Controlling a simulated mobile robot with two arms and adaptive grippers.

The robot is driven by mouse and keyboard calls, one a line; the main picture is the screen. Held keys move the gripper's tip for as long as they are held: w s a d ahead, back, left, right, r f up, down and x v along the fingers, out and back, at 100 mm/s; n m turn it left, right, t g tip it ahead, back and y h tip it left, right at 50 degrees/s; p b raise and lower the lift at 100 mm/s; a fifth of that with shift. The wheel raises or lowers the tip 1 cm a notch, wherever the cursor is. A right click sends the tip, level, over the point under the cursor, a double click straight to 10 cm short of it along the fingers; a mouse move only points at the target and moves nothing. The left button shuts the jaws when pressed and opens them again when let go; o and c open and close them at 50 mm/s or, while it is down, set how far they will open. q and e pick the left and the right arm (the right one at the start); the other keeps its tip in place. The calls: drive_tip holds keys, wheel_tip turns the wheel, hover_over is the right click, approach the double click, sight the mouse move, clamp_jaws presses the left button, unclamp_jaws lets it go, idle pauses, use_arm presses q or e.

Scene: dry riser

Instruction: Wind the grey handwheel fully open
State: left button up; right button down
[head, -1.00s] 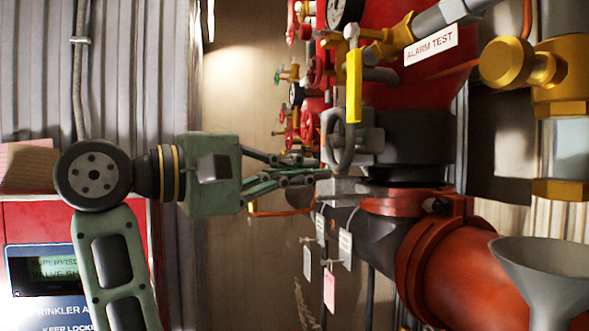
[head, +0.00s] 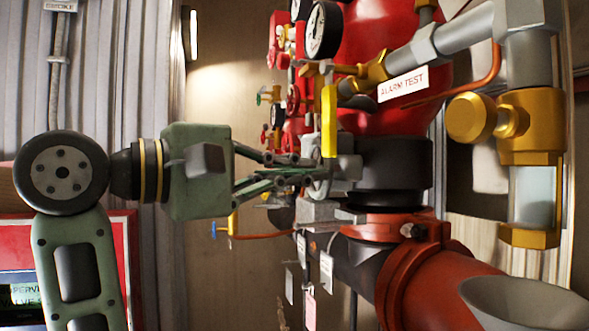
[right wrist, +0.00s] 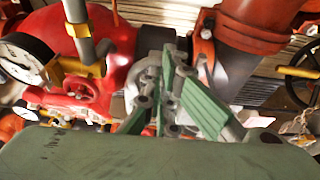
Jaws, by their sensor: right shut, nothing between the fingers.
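The grey handwheel (head: 327,181) shows nearly edge-on in the middle of the head view, just below the yellow lever and on the left of its grey valve body (head: 348,168). My right gripper (head: 318,170) comes in from the left with its fingertips at the wheel. Its fingers are shut with nothing between them, and they overlap the wheel's rim and hide part of it. I cannot tell whether they touch it or reach between spokes. In the right wrist view the gripper (right wrist: 160,112) covers most of the wheel. My left gripper is not in view.
The yellow lever (head: 329,122) hangs close above the fingers. A gauge (head: 322,30), a red vessel (head: 385,50) and brass fittings (head: 505,125) crowd the upper right. An orange-red pipe (head: 430,270) and hanging tags (head: 327,271) lie below. A red panel (head: 120,260) stands at lower left.

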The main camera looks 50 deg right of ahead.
drive_tip(key=shift+s+d+b, duration=0.3)
drive_tip(key=shift+s+d, duration=0.1)
drive_tip(key=shift+d, duration=0.3)
idle(0.3)
drive_tip(key=shift+r, duration=0.2)
